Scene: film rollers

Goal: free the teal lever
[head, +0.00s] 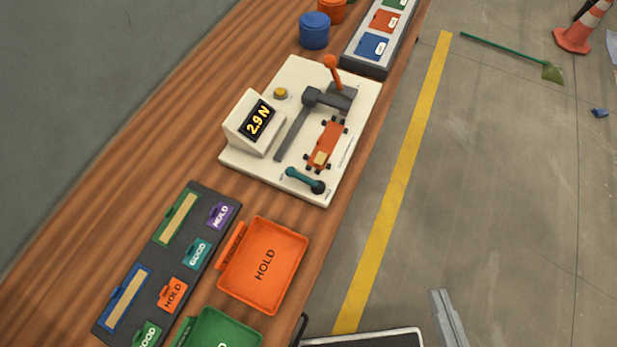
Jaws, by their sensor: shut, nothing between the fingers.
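The teal lever (304,179) lies at the front edge of a cream test device (258,170), its dark round end at the right and its arm pointing left. Just behind it, an orange carriage (326,143) with dark rollers and a tan patch sits on the device. A grey bar with an orange-knobbed lever (331,63) stands behind that. My gripper (438,294) shows as grey metal at the bottom right, partly cut off by the frame. It is shut and empty, over the floor side, well apart from the teal lever.
The device display (258,121) reads 2.9 N, with a yellow button (281,93) nearby. An orange HOLD tray (263,264), a green tray (224,330) and a dark tag board (203,194) lie in front. Blue (314,30) and orange pots stand behind.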

